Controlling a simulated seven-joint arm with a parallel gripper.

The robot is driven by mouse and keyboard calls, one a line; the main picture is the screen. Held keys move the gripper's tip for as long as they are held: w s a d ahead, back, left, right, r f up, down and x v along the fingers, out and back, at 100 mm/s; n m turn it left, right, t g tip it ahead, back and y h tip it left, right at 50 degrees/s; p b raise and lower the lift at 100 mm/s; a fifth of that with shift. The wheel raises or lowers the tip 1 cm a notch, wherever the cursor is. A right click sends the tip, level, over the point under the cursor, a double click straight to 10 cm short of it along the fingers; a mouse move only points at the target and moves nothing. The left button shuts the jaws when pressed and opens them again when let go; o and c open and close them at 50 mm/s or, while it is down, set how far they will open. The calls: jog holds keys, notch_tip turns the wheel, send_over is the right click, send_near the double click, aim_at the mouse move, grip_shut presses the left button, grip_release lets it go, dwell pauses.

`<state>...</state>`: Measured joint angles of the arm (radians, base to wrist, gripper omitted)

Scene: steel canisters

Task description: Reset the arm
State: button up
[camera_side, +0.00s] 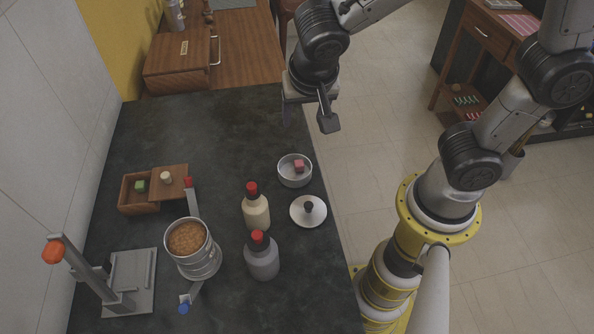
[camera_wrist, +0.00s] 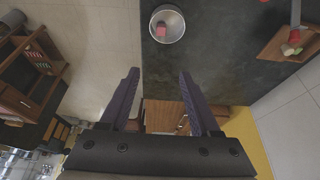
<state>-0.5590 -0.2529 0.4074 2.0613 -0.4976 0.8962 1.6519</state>
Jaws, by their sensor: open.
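My gripper (camera_side: 306,115) hangs over the far right edge of the dark table, above and beyond the steel pot. In the wrist view my gripper (camera_wrist: 155,90) shows two dark fingers spread apart with nothing between them. The open steel pot (camera_side: 294,180) stands on the table with a small red block (camera_side: 299,166) inside. The same pot shows in the wrist view (camera_wrist: 178,38), clear of my fingers. Its likely lid (camera_side: 308,220), round with a dark knob, lies on the table next to it.
Two red-capped bottles (camera_side: 256,212) (camera_side: 262,262) stand at the table's middle. A canister with brown contents (camera_side: 204,262), a wooden box (camera_side: 140,206) with a green block, and a grey stand with an orange knob (camera_side: 122,284) are at left. The far part of the table is clear.

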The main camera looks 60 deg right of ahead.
jog(key=shift+v, duration=1.45)
jog(key=s+d+r+m+t+y, duration=0.15)
jog(key=s+d+r, duration=0.3)
jog(key=d, duration=0.45)
jog(key=s+n+y, duration=0.1)
jog(key=s+n, duration=0.5)
jog(key=n, duration=0.4)
jog(key=shift+s+a+t+y, duration=0.15)
jog(key=shift+a+t+y, duration=0.05)
jog(key=shift+t+y, duration=0.2)
jog(key=shift+n, duration=0.25)
